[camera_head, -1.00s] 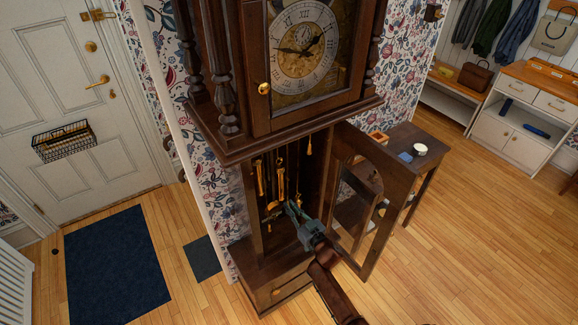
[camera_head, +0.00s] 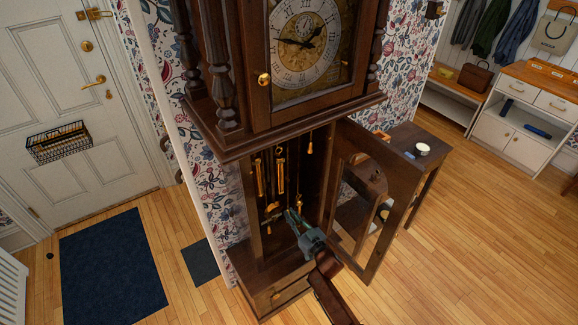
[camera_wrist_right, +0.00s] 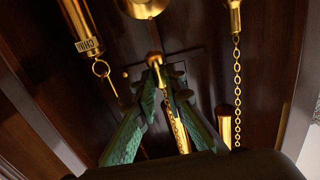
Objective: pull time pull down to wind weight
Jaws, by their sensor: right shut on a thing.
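The tall dark wood clock (camera_head: 250,145) stands with its lower door open to the right. Brass weights (camera_head: 280,176) hang on chains inside its case. My right gripper (camera_head: 291,214) reaches into the lower case. In the right wrist view its green fingers (camera_wrist_right: 162,85) are shut on a small brass pull (camera_wrist_right: 154,60) with a chain beside it. A brass weight marked "CHIM…" (camera_wrist_right: 82,28) hangs at the upper left, and another brass weight with a chain (camera_wrist_right: 237,75) hangs at the right. The pull's label is not visible. My left gripper is not in view.
The open glazed door (camera_head: 389,205) stands close to the right of my right arm. A small side table (camera_head: 410,148) with a white cup stands behind it. The case's lower ledge (camera_head: 262,265) lies below the gripper. The wooden floor to the right is clear.

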